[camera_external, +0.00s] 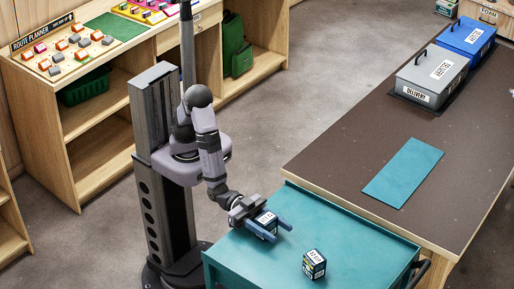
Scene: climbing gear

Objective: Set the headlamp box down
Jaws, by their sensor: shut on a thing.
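My gripper (270,229) is over the left part of the teal cart top. It is shut on a small dark box with a white label (265,218), which sits between the two blue-grey fingers. The label is too small to read, so I cannot tell for certain that this is the headlamp box. Whether the held box touches the cart top is also unclear. A second small dark box with a white label (315,264) stands on the cart top to the right and nearer the camera, apart from my gripper.
The teal cart top (370,253) has free room right of the boxes. A brown table (340,140) adjoins it, with a teal mat (403,171), a grey labelled bin (431,77) and a blue labelled bin (466,40). Wooden shelving (95,125) stands at the left.

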